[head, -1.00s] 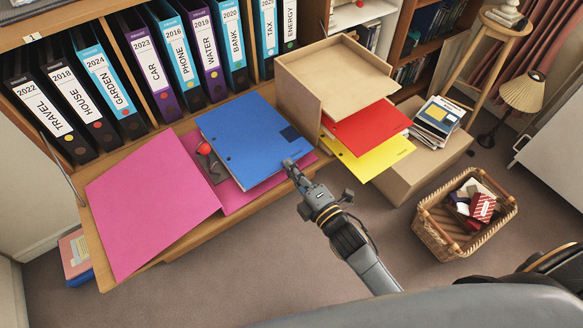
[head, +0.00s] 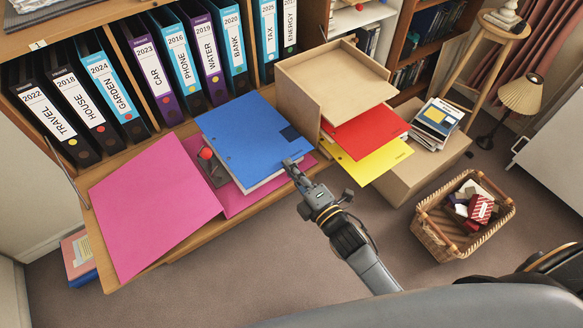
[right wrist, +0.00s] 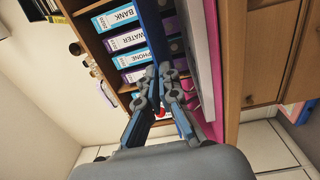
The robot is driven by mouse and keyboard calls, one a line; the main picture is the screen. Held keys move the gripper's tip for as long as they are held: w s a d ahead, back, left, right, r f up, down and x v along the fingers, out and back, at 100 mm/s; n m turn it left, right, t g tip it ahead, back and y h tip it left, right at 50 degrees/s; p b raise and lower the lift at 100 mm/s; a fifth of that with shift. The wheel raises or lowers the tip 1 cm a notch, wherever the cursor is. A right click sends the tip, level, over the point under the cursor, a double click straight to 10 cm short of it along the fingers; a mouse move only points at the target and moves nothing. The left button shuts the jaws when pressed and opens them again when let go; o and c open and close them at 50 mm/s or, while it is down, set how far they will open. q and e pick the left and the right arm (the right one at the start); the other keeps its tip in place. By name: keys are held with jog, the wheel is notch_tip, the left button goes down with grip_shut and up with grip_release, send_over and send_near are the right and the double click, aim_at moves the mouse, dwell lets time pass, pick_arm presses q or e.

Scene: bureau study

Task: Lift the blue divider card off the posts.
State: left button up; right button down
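The blue divider card (head: 240,135) lies over the right side of an open pink binder (head: 150,205), with a white paper stack (head: 268,181) showing under its front edge. My right gripper (head: 291,165) is at the card's front right corner. In the right wrist view the fingers (right wrist: 164,72) are closed together on the card (right wrist: 152,30), seen nearly edge-on, with a gap between it and the stack. A red knob (head: 205,153) of the binder's mechanism shows at the card's left edge. The posts themselves cannot be made out. My left gripper is not in view.
Labelled binders (head: 170,60) stand on the shelf behind. A wooden tray box (head: 335,75) with red (head: 365,128) and yellow (head: 372,160) folders stands close on the right. A wicker basket (head: 435,237) is on the floor. Open floor lies in front of the desk.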

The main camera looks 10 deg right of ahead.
jog(key=shift+r+p, duration=1.9)
jog(key=shift+r, duration=0.3)
